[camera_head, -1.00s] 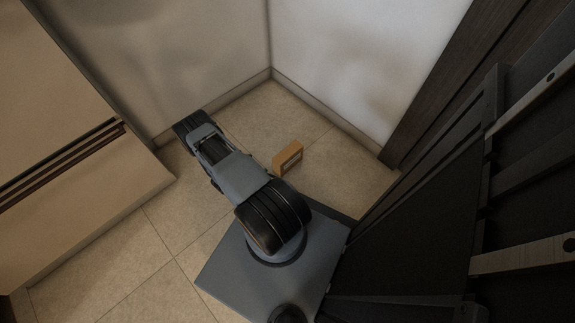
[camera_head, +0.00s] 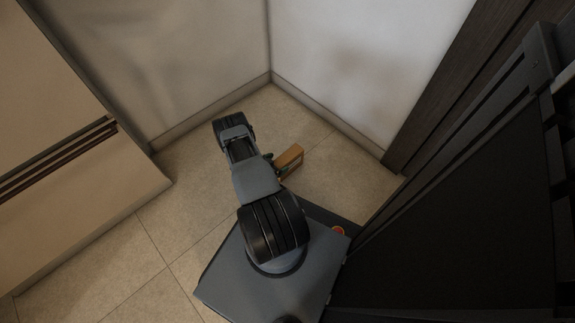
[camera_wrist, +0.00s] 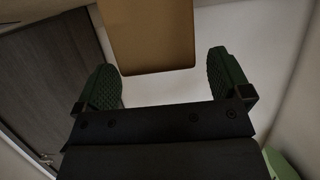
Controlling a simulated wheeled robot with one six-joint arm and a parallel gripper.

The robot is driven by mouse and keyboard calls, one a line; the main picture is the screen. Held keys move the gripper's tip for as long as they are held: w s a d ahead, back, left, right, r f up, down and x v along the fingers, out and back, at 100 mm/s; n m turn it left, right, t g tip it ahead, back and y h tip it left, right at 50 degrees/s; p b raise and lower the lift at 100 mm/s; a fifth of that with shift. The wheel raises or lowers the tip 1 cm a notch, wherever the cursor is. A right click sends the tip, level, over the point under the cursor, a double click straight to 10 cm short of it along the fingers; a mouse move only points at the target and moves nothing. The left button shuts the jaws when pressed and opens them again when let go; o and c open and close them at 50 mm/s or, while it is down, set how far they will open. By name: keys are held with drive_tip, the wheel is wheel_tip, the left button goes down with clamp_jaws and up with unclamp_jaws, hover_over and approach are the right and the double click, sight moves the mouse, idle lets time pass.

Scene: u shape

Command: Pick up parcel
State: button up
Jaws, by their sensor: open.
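The parcel is a small tan-brown box (camera_head: 289,160) on the tiled floor near the wall corner, just right of my arm in the head view. In the wrist view the parcel (camera_wrist: 148,36) is a flat tan face at the top, between the two dark green finger pads. My gripper (camera_wrist: 166,80) is open, with one finger on each side of the parcel's lower edge and a visible gap on both sides. In the head view my gripper (camera_head: 269,163) shows only partly beside the parcel, mostly hidden by my arm.
Pale walls (camera_head: 350,60) meet in a corner behind the parcel. A beige cabinet (camera_head: 60,150) stands at left. A dark wooden door or panel (camera_head: 425,90) is at right. The tiled floor (camera_head: 130,250) is clear at lower left.

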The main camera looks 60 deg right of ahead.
sight(292, 158)
drive_tip(key=shift+b+x, duration=0.3)
drive_tip(key=shift+x, duration=1)
clamp_jaws()
